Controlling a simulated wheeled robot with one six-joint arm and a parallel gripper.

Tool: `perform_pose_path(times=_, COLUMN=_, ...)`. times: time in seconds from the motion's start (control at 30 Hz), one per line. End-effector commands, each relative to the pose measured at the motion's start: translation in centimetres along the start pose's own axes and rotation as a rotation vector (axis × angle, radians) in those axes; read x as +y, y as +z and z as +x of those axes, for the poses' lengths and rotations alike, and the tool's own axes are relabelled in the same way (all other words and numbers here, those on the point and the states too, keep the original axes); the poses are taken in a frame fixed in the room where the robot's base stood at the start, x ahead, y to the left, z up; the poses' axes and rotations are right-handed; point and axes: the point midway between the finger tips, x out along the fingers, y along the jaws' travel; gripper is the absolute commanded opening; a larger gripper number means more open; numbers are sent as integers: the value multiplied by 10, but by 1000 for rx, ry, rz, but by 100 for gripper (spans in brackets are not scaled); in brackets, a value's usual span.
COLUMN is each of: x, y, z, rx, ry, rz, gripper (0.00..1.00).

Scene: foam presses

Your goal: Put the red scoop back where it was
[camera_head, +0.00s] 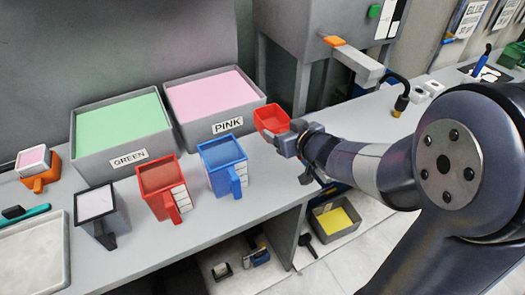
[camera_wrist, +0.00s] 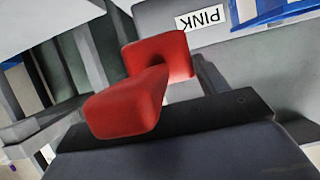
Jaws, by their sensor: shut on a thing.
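The red scoop (camera_head: 271,119) is held in the air just right of the front right corner of the pink bin (camera_head: 198,136). My gripper (camera_head: 287,142) is shut on the scoop, with the scoop out beyond the fingers. In the wrist view the scoop (camera_wrist: 128,108) shows its thick red handle close to the camera and its square body beyond. The upside-down PINK label lies behind it. The scoop's inside and the exact finger contact are partly hidden.
The green bin (camera_head: 82,151) stands left of the pink bin. A red jug (camera_head: 160,179), a blue jug (camera_head: 221,157) and a dark, white-topped container (camera_head: 103,228) line the counter's front. A grey press (camera_head: 289,60) stands behind. A yellow-filled bin (camera_head: 324,235) sits below.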

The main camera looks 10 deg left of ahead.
Motion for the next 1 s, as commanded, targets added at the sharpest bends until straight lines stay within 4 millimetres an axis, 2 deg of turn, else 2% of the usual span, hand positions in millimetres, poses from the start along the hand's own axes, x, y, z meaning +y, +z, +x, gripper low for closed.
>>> perform_pose_path(times=0.13, x=0, y=16, z=7, rx=-1, ry=-3, rz=0, gripper=43)
perform_pose_path(times=0.33, x=0, y=51, z=22, rx=-2, ry=-3, rz=1, gripper=43)
perform_pose_path(times=0.53, x=0, y=67, z=29, rx=-2, ry=-2, rz=1, gripper=43)
perform_pose_path(times=0.7, x=0, y=90, z=38, rx=-1, ry=-2, rz=2, gripper=43)
perform_pose_path(times=0.8, x=0, y=96, z=41, rx=0, ry=-1, rz=0, gripper=43)
perform_pose_path(times=1.0, x=0, y=95, z=41, rx=2, ry=-1, rz=-1, gripper=43)
